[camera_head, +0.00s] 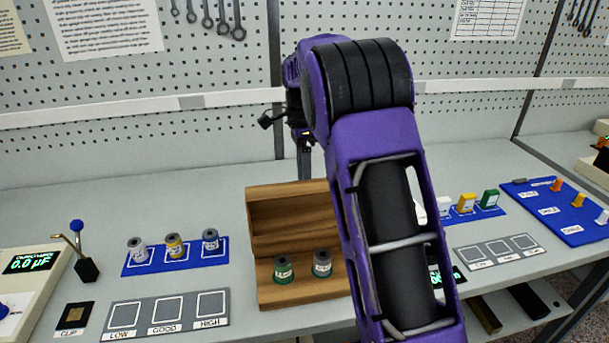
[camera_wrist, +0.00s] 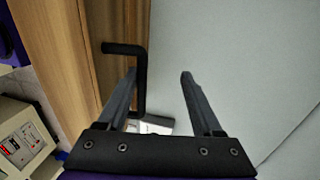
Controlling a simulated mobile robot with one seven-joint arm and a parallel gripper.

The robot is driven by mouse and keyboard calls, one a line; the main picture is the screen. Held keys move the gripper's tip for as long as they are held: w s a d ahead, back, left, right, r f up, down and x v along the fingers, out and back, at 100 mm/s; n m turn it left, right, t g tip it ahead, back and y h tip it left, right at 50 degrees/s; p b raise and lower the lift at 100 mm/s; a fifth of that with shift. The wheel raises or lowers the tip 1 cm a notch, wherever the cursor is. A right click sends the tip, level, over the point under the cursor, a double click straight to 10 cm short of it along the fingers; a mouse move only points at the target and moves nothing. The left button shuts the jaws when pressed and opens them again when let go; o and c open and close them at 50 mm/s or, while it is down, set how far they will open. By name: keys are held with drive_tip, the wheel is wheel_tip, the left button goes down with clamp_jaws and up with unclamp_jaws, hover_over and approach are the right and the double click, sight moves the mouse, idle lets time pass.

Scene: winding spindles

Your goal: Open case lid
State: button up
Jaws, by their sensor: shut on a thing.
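The wooden case (camera_head: 262,294) stands on the bench, partly hidden by my arm. Its lid (camera_head: 291,203) is raised at the back and stands upright or nearly so, showing its hollow inner side. Two spindles with green bases, one (camera_head: 283,270) and another (camera_head: 321,264), stand in the case. In the head view my gripper (camera_head: 304,160) shows above the lid's top edge.
A blue mat (camera_head: 131,267) with several spindles and a grey LOW/GOOD/HIGH board (camera_head: 185,327) lie left of the case. A meter (camera_head: 38,275) stands at far left. More blue mats and a grey board (camera_head: 494,262) lie right. The bench behind the case is clear.

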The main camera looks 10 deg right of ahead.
drive_tip(key=shift+w+r, duration=0.15)
drive_tip(key=shift+r, duration=0.05)
wheel_tip(320, 180, up, 11)
drive_tip(key=w+p, duration=0.1)
drive_tip(key=w, duration=0.1)
drive_tip(key=shift+r, duration=0.2)
idle(0.3)
